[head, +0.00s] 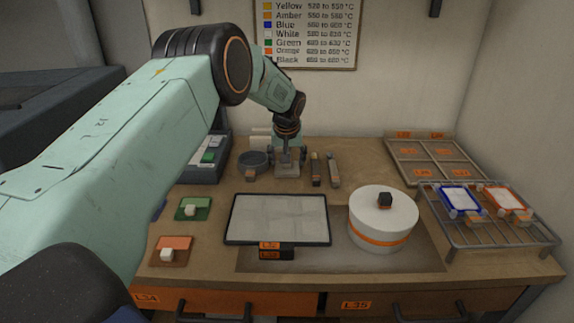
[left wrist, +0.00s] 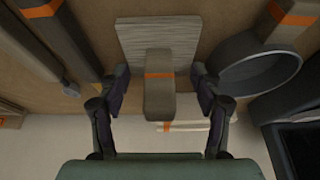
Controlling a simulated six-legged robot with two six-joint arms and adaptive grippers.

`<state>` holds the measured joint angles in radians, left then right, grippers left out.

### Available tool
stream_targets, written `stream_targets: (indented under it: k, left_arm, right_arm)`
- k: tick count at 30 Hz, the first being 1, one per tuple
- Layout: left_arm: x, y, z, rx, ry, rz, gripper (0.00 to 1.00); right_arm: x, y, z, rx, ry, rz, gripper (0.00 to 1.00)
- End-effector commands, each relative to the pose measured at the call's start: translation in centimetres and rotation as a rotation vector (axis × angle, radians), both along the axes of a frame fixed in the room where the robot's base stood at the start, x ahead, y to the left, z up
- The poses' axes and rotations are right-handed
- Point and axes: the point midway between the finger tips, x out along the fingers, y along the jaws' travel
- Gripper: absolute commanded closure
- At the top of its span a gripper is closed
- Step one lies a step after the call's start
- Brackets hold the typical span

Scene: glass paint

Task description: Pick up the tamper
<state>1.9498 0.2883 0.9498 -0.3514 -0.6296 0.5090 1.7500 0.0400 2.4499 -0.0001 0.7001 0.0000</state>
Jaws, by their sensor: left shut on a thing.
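The tamper is a broad pale grey, grained plate (left wrist: 158,38) with a grey handle block (left wrist: 160,98) that has an orange band. In the head view the tamper (head: 287,170) stands at the back of the bench, partly hidden by my gripper. My left gripper (head: 289,150) reaches down over it. In the left wrist view the two fingers of my left gripper (left wrist: 160,75) are at opposite edges of the plate, with the handle block between them. The gripper is shut on the tamper. It appears to be at bench level; any lift cannot be told. My right gripper is not in view.
In front lie a pale tray (head: 278,218) and a round white kiln (head: 383,222). A wire rack (head: 500,238) is at right.

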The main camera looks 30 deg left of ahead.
Motion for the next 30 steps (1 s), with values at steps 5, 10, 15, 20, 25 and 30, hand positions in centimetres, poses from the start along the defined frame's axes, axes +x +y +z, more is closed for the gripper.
stream_targets:
  k: [5, 10, 15, 20, 25, 30]
  left_arm:
    - [0.1, 0.0, 0.4, 0.000, -0.002, 0.000, 0.71]
    - [0.1, 0.0, 3.0, 0.000, -0.004, 0.000, 0.71]
    - [0.1, 0.0, 6.5, 0.001, -0.004, -0.001, 0.71]
    - [0.1, 0.0, 8.8, 0.000, -0.001, 0.000, 0.71]
    - [0.0, 0.0, 9.9, 0.000, 0.000, 0.000, 0.71]
    - [0.0, 0.0, 10.0, 0.000, 0.000, 0.000, 0.71]
  right_arm:
    - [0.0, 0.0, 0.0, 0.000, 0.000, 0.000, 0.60]
    - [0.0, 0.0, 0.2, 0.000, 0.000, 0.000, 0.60]
    - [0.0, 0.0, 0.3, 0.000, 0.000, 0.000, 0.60]
    - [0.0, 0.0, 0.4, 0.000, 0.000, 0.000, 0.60]
    - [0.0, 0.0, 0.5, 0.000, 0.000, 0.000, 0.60]
    - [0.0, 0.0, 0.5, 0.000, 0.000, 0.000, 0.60]
